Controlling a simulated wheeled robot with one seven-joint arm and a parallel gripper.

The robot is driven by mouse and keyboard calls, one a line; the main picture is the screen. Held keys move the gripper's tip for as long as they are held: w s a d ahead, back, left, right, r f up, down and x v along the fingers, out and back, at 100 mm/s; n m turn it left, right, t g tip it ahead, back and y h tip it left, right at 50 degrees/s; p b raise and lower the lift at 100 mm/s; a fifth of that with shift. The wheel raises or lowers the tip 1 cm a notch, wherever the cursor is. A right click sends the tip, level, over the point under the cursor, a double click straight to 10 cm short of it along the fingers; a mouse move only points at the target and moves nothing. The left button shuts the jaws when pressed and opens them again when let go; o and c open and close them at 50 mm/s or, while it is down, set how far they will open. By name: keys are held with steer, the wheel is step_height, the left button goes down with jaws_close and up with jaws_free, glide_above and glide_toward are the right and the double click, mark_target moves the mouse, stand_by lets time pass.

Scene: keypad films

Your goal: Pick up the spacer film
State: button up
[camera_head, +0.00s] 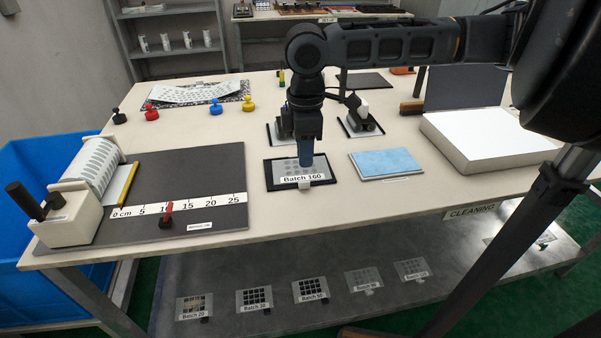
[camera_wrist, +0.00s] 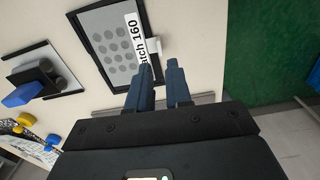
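A grey dotted film labelled "Batch 160" (camera_head: 284,168) lies in a black-rimmed tray on the table. I cannot read the word "spacer" on it. It also shows in the wrist view (camera_wrist: 112,50), with a white tab (camera_wrist: 153,47) at its labelled edge. The same tab shows at the front of the tray in the head view (camera_head: 306,184). My gripper (camera_head: 305,163) points down over the labelled side of this film and hides part of it. In the wrist view my gripper (camera_wrist: 160,68) has its two blue fingers apart, with nothing between them, close to the tab.
A blue cloth-like pad (camera_head: 384,163) lies right of the tray, and a white-topped block (camera_head: 487,138) beyond it. A dark board with a centimetre scale (camera_head: 170,208) is at left. Two small stands (camera_head: 361,121) sit behind. Several films, including "Batch 50" (camera_head: 311,290), lie on the lower shelf.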

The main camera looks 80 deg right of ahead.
mark_target(307, 182)
steer(key=f, duration=0.7)
steer(key=shift+s+d+f, duration=0.15)
steer(key=shift+s+f, duration=0.1)
steer(key=shift+s, duration=0.05)
jaws_close()
